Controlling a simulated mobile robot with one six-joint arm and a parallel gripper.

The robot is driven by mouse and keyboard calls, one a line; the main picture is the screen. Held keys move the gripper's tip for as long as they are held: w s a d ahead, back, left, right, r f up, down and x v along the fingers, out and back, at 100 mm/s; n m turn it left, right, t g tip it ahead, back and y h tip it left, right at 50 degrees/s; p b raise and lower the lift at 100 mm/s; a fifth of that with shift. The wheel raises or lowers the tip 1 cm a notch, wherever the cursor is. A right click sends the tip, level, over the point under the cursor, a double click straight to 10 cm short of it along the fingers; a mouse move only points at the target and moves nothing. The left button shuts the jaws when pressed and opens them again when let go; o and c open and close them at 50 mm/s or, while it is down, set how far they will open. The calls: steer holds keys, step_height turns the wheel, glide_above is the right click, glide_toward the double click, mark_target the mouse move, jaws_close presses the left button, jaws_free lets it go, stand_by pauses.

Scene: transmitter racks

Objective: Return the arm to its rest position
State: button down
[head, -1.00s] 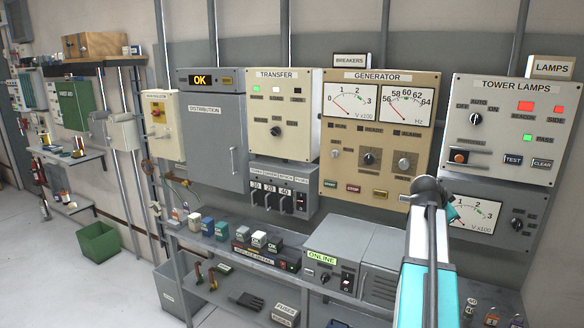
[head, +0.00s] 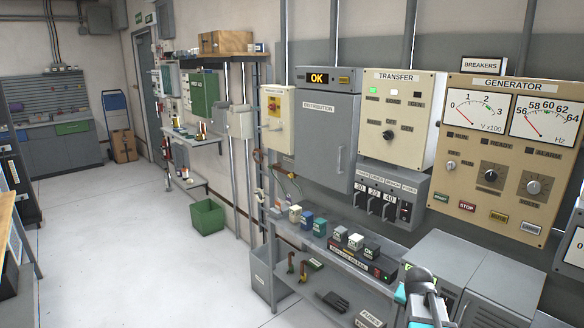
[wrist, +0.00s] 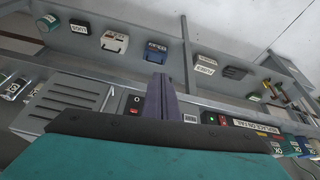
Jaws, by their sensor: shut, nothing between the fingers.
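My arm (head: 424,290) shows at the bottom right of the head view, a grey joint with teal parts, in front of the bench with the grey cabinets. Its fingers cannot be made out there. In the wrist view my gripper (wrist: 158,98) shows as dark purple fingers close together, shut and empty. The teal and black wrist body fills the bottom of that view. Behind the fingers are the bench front and a shelf with boxes, seen tilted.
The generator panel (head: 505,155), transfer panel (head: 398,151) and distribution cabinet (head: 325,150) are on the wall. A bench shelf (head: 290,240) holds several small boxes. A green bin (head: 207,217) stands on the floor. The floor (head: 130,260) at left is clear.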

steer(key=s+a+f+n+g+y, duration=0.1)
steer(key=s+a+f+n, duration=0.3)
steer(key=a, duration=0.5)
steer(key=s+a+f+n+g+y, duration=0.1)
steer(key=s+a+f+n, duration=0.1)
steer(key=s+a+f, duration=0.4)
steer(key=s+a+f+n+g+y, duration=0.1)
steer(key=a+f+n, duration=0.2)
steer(key=a+f, duration=0.55)
steer(key=s+a+f+g+b, duration=0.2)
steer(key=s+f+g+b, duration=0.4)
steer(key=s+f, duration=1.8)
steer(key=s+b, duration=0.2)
steer(key=b, duration=0.2)
steer(key=shift+f, duration=0.35)
